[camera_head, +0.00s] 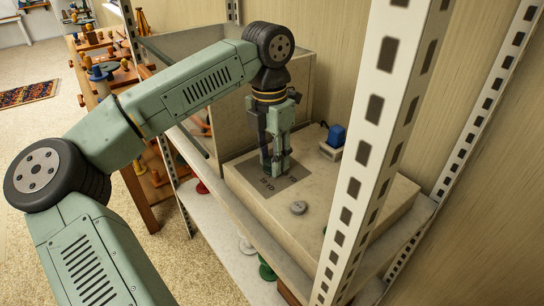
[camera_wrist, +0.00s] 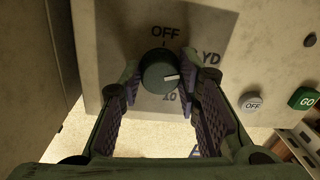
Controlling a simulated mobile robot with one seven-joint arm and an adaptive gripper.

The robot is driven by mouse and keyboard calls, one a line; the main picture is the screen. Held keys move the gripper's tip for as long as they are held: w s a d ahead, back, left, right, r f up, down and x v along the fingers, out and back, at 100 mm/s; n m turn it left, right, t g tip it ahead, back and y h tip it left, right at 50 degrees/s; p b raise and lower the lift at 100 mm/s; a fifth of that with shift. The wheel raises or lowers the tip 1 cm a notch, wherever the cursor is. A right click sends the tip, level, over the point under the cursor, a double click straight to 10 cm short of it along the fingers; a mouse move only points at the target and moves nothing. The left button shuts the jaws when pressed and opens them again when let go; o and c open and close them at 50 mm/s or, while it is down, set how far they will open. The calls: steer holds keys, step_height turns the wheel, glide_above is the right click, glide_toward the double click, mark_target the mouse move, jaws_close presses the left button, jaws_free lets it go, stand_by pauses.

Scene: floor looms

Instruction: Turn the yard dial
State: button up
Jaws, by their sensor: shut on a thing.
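The yard dial (camera_wrist: 158,72) is a round dark green knob with a short white pointer mark, which points to the right in the wrist view. It sits on a grey plate (camera_wrist: 205,28) with "OFF" above it, "YD" partly hidden at the upper right and an upside-down "10" below. The plate also shows in the head view (camera_head: 253,186) on top of a pale box. My gripper (camera_head: 275,170) reaches down to the plate, its purple-padded fingers on the left and right of the knob, shut on it. In the head view the knob is hidden by the fingers.
A grey round button (camera_wrist: 251,103) marked "OFF" and a green "GO" button (camera_wrist: 303,98) lie right of the plate. A white perforated post (camera_head: 375,125) stands at the right. A clear panel is at the left.

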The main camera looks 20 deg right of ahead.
mark_target(270, 159)
steer(key=o, duration=1.1)
steer(key=shift+o, duration=0.2)
step_height(270, 159, up, 12)
steer(key=shift+w+a, duration=0.15)
steer(key=shift+w, duration=0.1)
